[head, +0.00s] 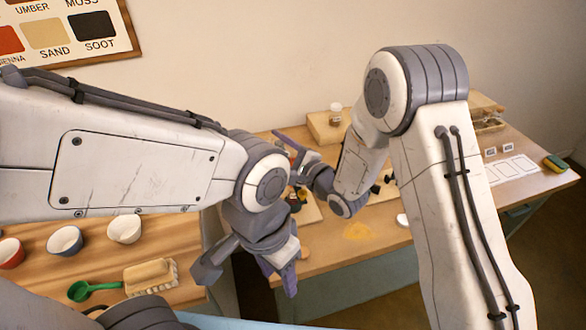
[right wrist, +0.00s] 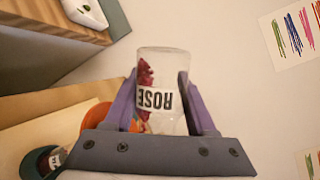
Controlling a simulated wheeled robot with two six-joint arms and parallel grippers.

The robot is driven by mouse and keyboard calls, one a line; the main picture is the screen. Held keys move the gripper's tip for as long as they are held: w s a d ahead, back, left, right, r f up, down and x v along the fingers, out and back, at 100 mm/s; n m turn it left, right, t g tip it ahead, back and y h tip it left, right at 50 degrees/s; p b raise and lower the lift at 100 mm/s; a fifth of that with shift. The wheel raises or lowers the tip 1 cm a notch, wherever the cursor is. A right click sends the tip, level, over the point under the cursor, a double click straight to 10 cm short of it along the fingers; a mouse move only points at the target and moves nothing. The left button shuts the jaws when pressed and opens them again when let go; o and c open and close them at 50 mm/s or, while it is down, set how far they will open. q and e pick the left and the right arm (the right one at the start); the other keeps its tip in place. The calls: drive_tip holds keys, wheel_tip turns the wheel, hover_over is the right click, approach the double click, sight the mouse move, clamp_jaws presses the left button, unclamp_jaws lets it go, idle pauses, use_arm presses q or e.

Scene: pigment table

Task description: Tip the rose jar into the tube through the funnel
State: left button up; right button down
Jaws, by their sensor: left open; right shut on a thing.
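The rose jar (right wrist: 160,70) is clear glass with a white ROSE label that reads upside down in the right wrist view. Dark pink-red powder lies along one side inside it. My right gripper (right wrist: 157,84) is shut on the jar, a finger on each side. An orange rounded thing (right wrist: 98,118), perhaps the funnel, shows partly behind the gripper; I cannot tell how far it is from the jar. The tube is not clearly visible. In the head view my right arm hides most of the work spot. My left gripper (head: 246,272) is open and empty over the table's front edge.
Bowls (head: 65,241), a green scoop (head: 82,291) and a brush (head: 150,277) lie on the left table. A lidded jar (head: 336,114) stands on a wooden block at the back. Yellow powder (head: 358,231) and a white disc (head: 402,219) lie near the front edge. A sponge (head: 556,163) is far right.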

drive_tip(key=shift+w+d+r+m+t+y+b, duration=0.1)
drive_tip(key=shift+d+r+m+t+y+b, duration=0.15)
drive_tip(key=shift+m, duration=0.3)
drive_tip(key=shift+w+d+r+m+t+y+b, duration=0.15)
drive_tip(key=shift+m+b, duration=0.15)
drive_tip(key=shift+m, duration=0.25)
idle(2.4)
